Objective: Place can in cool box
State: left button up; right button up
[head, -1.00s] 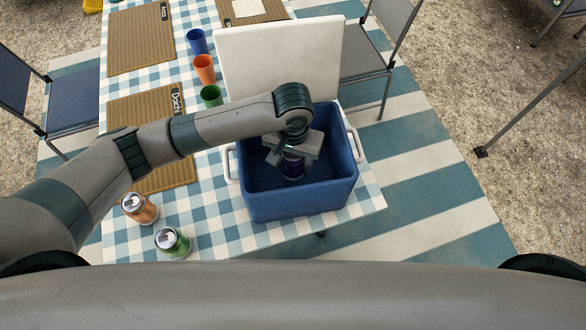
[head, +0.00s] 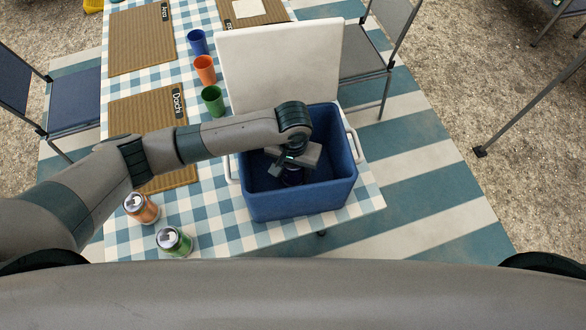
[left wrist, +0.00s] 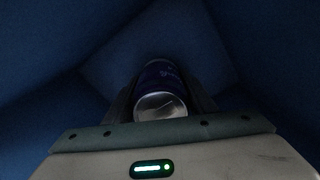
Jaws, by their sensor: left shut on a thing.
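The blue cool box (head: 300,205) stands open on the table with its white lid (head: 280,65) raised behind it. My left gripper (head: 291,177) reaches down inside the box and is shut on a dark blue can. The can (left wrist: 161,85) shows between the fingers in the left wrist view, with the blue walls around it. In the head view my gripper mostly hides it. I cannot tell whether the can touches the box floor. An orange can (head: 141,208) and a green can (head: 174,241) stand upright on the table, left of the box. My right gripper is not in view.
The checked tablecloth (head: 215,225) is bare between the cans and the box. Blue (head: 198,42), orange (head: 205,69) and green (head: 212,100) cups stand left of the lid. Woven placemats (head: 140,40) lie further left. Chairs (head: 372,55) stand on both sides.

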pick_arm(q)
jog(key=shift+f, duration=0.1)
jog(key=o, duration=1.2)
jog(key=shift+o, duration=0.7)
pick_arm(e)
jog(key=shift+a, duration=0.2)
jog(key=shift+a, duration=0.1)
pick_arm(q)
notch_tip(320, 180, up, 10)
jog(key=shift+r+b, duration=0.25)
jog(key=shift+b, duration=0.8)
jog(key=shift+r, duration=0.9)
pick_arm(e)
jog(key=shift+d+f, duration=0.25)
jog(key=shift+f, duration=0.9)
